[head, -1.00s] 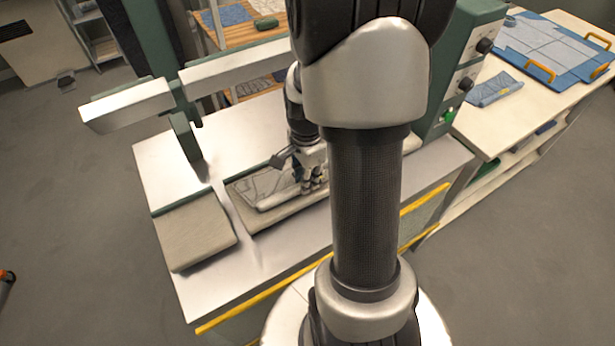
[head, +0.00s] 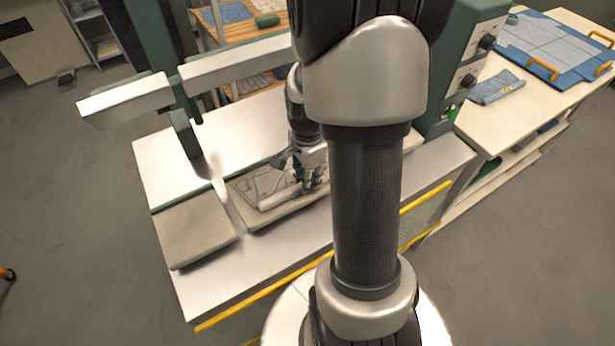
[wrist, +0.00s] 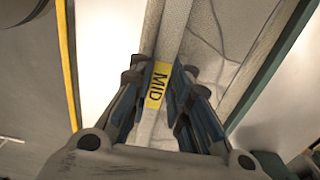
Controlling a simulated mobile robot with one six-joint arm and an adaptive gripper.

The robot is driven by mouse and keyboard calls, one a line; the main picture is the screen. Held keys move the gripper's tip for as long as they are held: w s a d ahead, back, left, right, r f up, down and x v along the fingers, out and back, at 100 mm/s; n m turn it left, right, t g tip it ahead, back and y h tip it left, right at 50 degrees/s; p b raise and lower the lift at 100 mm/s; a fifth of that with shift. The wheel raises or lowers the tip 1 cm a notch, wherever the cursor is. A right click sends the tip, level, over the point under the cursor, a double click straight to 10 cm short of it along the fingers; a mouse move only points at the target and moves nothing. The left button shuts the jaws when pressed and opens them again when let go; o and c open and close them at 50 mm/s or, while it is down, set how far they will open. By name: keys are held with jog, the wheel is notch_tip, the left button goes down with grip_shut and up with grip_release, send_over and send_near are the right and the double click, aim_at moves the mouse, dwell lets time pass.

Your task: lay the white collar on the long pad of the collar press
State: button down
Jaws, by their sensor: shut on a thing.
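The white collar (head: 278,199) is a pale narrow strip at the long pad (head: 242,190) of the collar press, running lengthwise along it. In the head view I cannot tell whether it touches the pad. My gripper (head: 314,188) is over the pad, shut on the collar. In the wrist view the fingers (wrist: 157,95) stand on both sides of the strip (wrist: 171,32), around a yellow label reading MID (wrist: 157,84). The grey pad with drawn outlines (wrist: 205,45) shows beside and beyond the strip. My arm hides the pad's right part in the head view.
A shorter pad (head: 195,235) lies left of the long pad. Raised press heads (head: 130,100) and (head: 235,62) stand behind. A green control box (head: 468,60) is at right, beside a side table (head: 545,85) with blue cloth.

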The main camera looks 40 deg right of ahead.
jog(key=shift+f, duration=0.15)
jog(key=c, duration=1.4)
grip_release()
notch_tip(320, 180, up, 12)
jog(key=shift+r, duration=0.1)
jog(key=shift+s, duration=0.1)
